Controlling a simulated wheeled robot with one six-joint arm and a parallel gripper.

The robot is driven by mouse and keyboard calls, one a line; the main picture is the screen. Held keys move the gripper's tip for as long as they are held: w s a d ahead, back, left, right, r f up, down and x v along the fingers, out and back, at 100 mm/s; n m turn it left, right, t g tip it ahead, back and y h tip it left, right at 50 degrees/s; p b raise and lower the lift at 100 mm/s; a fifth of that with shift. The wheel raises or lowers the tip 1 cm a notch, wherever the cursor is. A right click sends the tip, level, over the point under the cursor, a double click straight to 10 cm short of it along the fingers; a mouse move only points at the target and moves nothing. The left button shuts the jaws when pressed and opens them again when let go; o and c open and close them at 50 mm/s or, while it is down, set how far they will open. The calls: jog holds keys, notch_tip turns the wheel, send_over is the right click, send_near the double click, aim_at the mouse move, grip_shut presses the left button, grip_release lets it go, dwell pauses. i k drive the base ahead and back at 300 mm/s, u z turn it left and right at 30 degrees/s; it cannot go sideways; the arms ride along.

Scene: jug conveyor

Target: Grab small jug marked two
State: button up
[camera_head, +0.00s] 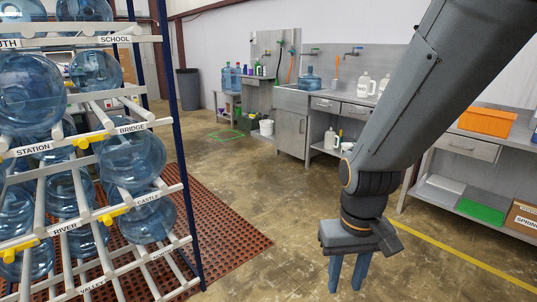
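Two small white jugs stand on the grey counter at the back: a left jug (364,87) and a right jug (383,86). A third white jug (331,139) stands on the shelf under the counter. Any marks on them are too small to read, so I cannot tell which is marked two. My gripper (348,274) points down over the bare floor in the right foreground. Its two blue fingers are apart with nothing between them. It is far from all the white jugs. My arm covers part of the counter to the right of them.
A rack (186,184) of large blue jugs fills the left, with a red-brown mat (232,222) beside it. A large blue jug (310,83) stands by the sink. An orange bin (487,121) is on the right bench. The middle floor (262,178) is clear.

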aim_at(364, 82)
jog(key=u, duration=0.15)
jog(key=i, duration=2.1)
jog(key=z, duration=0.75)
jog(key=i, duration=1.9)
jog(key=z, duration=0.7)
